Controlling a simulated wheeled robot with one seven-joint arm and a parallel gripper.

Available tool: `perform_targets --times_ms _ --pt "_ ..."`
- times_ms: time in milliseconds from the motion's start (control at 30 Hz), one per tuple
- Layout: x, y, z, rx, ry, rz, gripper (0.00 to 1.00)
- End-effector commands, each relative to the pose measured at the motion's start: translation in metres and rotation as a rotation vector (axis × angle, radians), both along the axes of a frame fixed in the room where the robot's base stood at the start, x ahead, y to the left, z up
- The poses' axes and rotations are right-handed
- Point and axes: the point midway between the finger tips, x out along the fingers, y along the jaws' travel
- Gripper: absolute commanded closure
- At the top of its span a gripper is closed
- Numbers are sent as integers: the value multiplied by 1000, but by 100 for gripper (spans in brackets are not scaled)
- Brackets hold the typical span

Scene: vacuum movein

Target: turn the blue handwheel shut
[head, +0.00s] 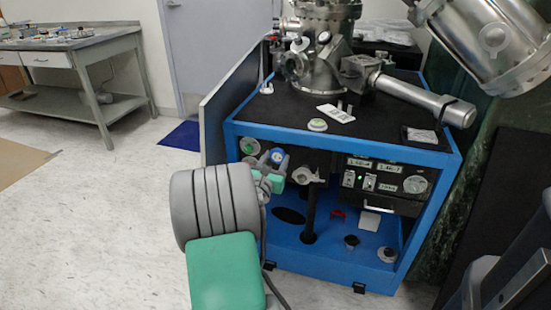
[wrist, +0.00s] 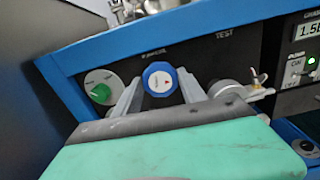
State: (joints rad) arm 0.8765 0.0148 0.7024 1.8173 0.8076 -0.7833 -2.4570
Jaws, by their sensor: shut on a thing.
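The blue handwheel (wrist: 160,85) is a small blue knob with a white face and a red mark, on the black front panel of the blue-framed cabinet. It also shows in the head view (head: 277,155), partly covered by my fingers. My gripper (wrist: 158,88) has one finger on each side of the handwheel and is shut on it. In the head view my gripper (head: 274,166) reaches the panel's upper left part. The finger contact is small in the pictures, and how far the wheel is turned cannot be told.
A round dial with a green knob (wrist: 100,92) is left of the handwheel. A metal port fitting (wrist: 232,90) is close on its right. An instrument panel (head: 388,183) is farther right. A steel vacuum chamber (head: 322,50) stands on the cabinet. Open floor (head: 100,205) lies to the left.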

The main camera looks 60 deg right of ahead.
Motion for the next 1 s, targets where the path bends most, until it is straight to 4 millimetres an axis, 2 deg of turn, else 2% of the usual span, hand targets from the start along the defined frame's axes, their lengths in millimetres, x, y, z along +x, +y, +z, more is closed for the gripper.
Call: perform_targets --times_ms 1000 --pt "-1 0 -3 150 -948 0 92"
